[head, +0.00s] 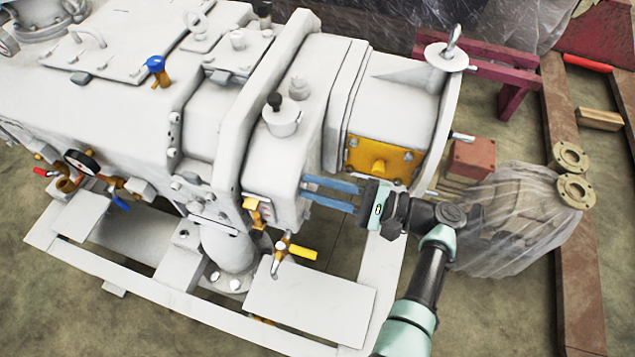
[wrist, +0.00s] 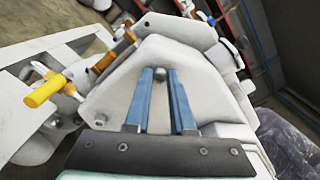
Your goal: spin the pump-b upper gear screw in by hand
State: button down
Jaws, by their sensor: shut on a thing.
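My gripper (head: 304,184) reaches in from the right in the head view, its two blue fingers level against the front face of the white pump housing (head: 330,130). In the wrist view the fingertips (wrist: 161,74) close on a small dark grey round head, which I take to be the upper gear screw (wrist: 160,72). It lies between the tips, close to the white housing face (wrist: 135,75).
A yellow-handled valve (head: 300,250) sticks out below my fingers; it also shows left in the wrist view (wrist: 45,90). A yellow plate (head: 383,158) is on the housing's right part. A plastic-wrapped bundle (head: 515,220) and rusty beams (head: 575,210) stand right of my arm.

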jog(key=shift+d+f, duration=0.1)
jog(key=shift+d, duration=0.05)
jog(key=c, duration=0.8)
grip_release()
jog(key=shift+o, duration=0.2)
jog(key=b+v, duration=0.2)
jog(key=v, duration=1.1)
